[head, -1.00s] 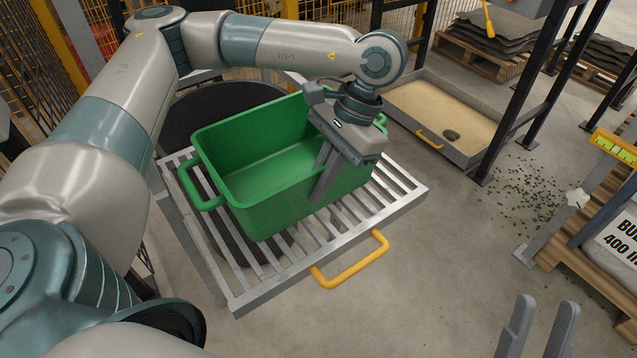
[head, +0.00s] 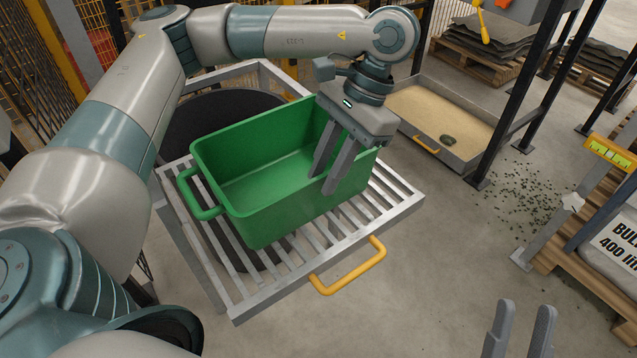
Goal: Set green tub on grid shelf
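The green tub (head: 285,205) sits upright on the slatted metal grid shelf (head: 378,233), its base appearing to rest on the bars. Its left handle (head: 192,197) shows clearly, while its right end is partly hidden behind my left gripper. My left gripper (head: 324,181) is open over the tub's near right side. One finger is over the tub's inside and the other is in front of the near wall, with a visible gap between them. Whether either finger touches the wall I cannot tell. My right gripper (head: 524,308) is open and empty at the bottom right, away from the shelf.
A yellow handle (head: 349,266) sticks out from the shelf's front edge. A dark round container (head: 215,118) is behind and below the shelf. A sand tray (head: 435,117) lies on the floor behind. A pallet with a bag (head: 617,240) stands at right.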

